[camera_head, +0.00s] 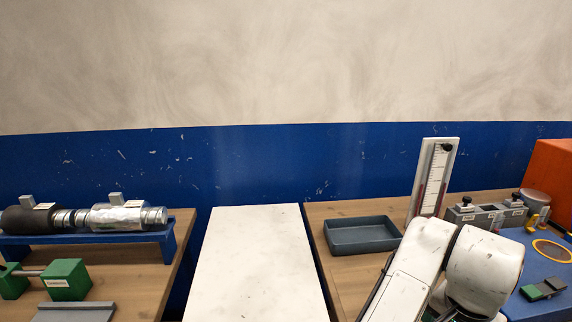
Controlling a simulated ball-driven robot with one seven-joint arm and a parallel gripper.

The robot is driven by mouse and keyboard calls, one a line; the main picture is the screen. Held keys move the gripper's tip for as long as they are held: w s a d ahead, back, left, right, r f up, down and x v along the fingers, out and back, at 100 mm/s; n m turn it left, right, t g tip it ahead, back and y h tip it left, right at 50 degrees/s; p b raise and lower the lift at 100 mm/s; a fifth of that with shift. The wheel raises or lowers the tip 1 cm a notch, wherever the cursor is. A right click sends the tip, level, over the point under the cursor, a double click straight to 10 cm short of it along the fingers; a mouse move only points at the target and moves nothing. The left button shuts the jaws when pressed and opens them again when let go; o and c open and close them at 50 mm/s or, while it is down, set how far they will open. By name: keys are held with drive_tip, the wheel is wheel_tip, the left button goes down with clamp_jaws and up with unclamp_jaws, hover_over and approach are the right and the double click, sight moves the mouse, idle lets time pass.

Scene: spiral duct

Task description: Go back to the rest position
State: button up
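My white arm (440,265) shows at the lower right, folded in front of the right-hand bench (347,282). Its links cover part of that bench and part of the blue surface beside it. The end of the arm runs out of the bottom of the picture or is hidden behind the links. My gripper is not seen, so I cannot tell its state or whether it holds anything.
A grey tray (362,235) and an upright gauge (434,180) stand near the arm. Grey valve blocks (485,215) and an orange box (549,180) are at right. A bare white slab (255,265) lies between the benches. A blue rack (85,240) holds duct parts at left.

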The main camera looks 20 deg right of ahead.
drive_tip(key=d+n+t+h, duration=0.1)
drive_tip(key=d+n+h, duration=0.2)
drive_tip(key=d+n, duration=0.15)
wheel_tip(320, 180, down, 6)
drive_tip(key=n+t, duration=0.1)
drive_tip(key=n, duration=0.3)
drive_tip(key=s+a+f+n+g+y, duration=0.1)
drive_tip(key=s+a+f+n+y, duration=0.4)
drive_tip(key=s+a+f, duration=0.7)
drive_tip(key=a+f+n, duration=0.1)
drive_tip(key=a+f, duration=0.2)
drive_tip(key=shift+s+a+g, duration=0.25)
drive_tip(key=shift+a+g, duration=0.1)
drive_tip(key=shift+g, duration=0.05)
drive_tip(key=shift+f+n, duration=0.1)
drive_tip(key=shift+n, duration=0.15)
